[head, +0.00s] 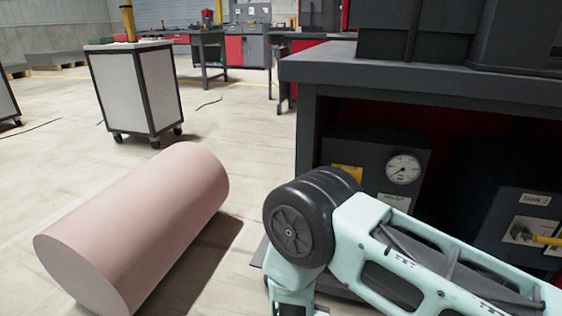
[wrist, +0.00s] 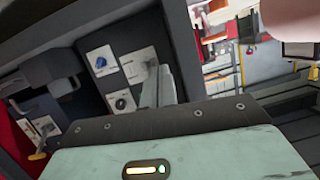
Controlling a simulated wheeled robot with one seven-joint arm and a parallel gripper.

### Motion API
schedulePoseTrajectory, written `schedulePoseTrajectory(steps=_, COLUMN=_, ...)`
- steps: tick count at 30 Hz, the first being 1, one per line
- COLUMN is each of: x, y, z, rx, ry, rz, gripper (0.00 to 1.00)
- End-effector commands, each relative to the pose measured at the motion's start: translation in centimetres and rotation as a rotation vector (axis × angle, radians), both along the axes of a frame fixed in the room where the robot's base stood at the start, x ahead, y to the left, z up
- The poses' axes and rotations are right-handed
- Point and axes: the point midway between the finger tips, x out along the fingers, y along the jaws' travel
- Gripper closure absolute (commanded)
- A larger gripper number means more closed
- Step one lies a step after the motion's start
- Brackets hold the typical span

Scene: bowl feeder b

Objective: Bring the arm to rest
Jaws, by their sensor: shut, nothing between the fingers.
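My arm (head: 420,250) shows in the head view at the lower right, pale green with a dark round joint. It is bent in front of a dark workbench, and its lower part runs out of the bottom of the picture. My gripper (wrist: 161,86) is out of the head view. In the wrist view its grey fingers stand close together beyond the pale green hand, shut and empty. Behind them is a dark panel with a blue knob (wrist: 101,62). I cannot tell how far the fingertips are from it.
The dark workbench (head: 310,68) fills the right side, with a gauge unit (head: 403,168) and a tank unit (head: 530,230) beneath. A large pink cylinder (head: 150,220) lies at the left. A white wheeled cabinet (head: 138,90) stands beyond. Open floor lies between them.

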Motion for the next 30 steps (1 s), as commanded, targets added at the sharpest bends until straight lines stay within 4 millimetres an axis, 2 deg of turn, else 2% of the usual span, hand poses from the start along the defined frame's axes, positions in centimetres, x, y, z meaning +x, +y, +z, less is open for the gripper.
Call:
schedulePoseTrajectory(steps=1, x=0.8, y=1.5, z=2.5, rx=0.060, ry=0.061, rz=0.024, gripper=1.00)
schedulePoseTrajectory(steps=7, x=0.7, y=6.4, z=9.1, rx=0.223, ry=0.330, rz=0.182, gripper=1.00)
schedulePoseTrajectory(steps=11, x=-1.0, y=8.7, z=14.3, rx=0.280, ry=0.485, rz=0.318, gripper=1.00)
schedulePoseTrajectory(steps=15, x=-4.0, y=9.7, z=20.2, rx=0.291, ry=0.639, rz=0.477, gripper=1.00)
schedulePoseTrajectory(steps=19, x=-7.9, y=9.2, z=25.6, rx=0.250, ry=0.770, rz=0.623, gripper=1.00)
schedulePoseTrajectory(steps=22, x=-11.2, y=7.7, z=29.3, rx=0.186, ry=0.865, rz=0.726, gripper=1.00)
schedulePoseTrajectory(steps=27, x=-16.8, y=3.4, z=34.0, rx=0.031, ry=1.011, rz=0.850, gripper=1.00)
schedulePoseTrajectory(steps=30, x=-19.4, y=0.7, z=35.8, rx=-0.060, ry=1.079, rz=0.887, gripper=1.00)
